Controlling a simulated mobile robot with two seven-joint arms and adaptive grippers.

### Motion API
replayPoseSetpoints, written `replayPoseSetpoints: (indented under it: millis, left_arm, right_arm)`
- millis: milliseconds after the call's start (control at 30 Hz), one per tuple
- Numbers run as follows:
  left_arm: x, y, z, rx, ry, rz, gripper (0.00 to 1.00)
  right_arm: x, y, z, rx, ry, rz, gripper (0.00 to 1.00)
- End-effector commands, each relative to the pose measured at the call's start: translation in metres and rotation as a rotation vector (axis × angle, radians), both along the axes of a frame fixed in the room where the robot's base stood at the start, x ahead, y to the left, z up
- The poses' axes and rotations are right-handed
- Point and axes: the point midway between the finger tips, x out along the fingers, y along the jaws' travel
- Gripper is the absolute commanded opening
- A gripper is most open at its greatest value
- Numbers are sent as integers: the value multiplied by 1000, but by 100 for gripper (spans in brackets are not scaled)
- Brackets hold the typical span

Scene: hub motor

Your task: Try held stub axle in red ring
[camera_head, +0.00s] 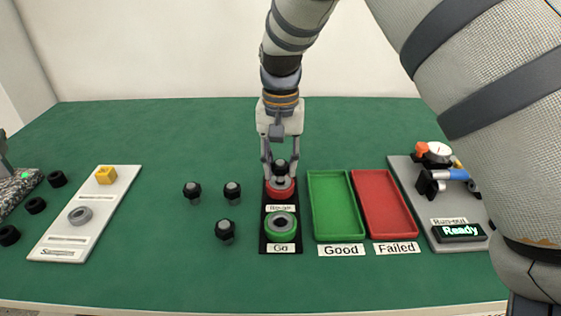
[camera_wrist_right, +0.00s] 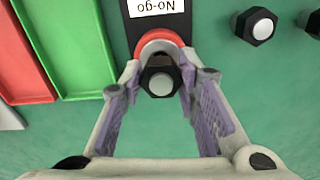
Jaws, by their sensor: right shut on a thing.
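The held stub axle (camera_wrist_right: 160,78) has a black hexagonal head and a grey round end. My right gripper (camera_wrist_right: 160,92) is shut on it, with a finger on each side. It also shows in the head view (camera_head: 281,167), directly over the red ring (camera_head: 280,188) at the back of the black gauge plate (camera_head: 269,218). In the wrist view the red ring (camera_wrist_right: 160,38) lies just behind the axle. I cannot tell whether the axle's lower end is inside the ring. My left gripper is not in view.
In front of the red ring is a green ring (camera_head: 281,226). Several loose axles, such as this one (camera_head: 232,190), stand to the left. A green tray (camera_head: 337,205) and a red tray (camera_head: 385,204) lie to the right, then the run-out gauge (camera_head: 438,157). A white board (camera_head: 85,213) is at left.

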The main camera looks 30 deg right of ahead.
Motion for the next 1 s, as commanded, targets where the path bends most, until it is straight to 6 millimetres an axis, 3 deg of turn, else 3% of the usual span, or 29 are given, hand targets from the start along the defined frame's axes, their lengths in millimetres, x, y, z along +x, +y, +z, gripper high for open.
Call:
replayPoseSetpoints:
  millis: [1000]
  left_arm:
    - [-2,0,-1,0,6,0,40]
  right_arm:
    - [0,0,-12,0,0,0,0]
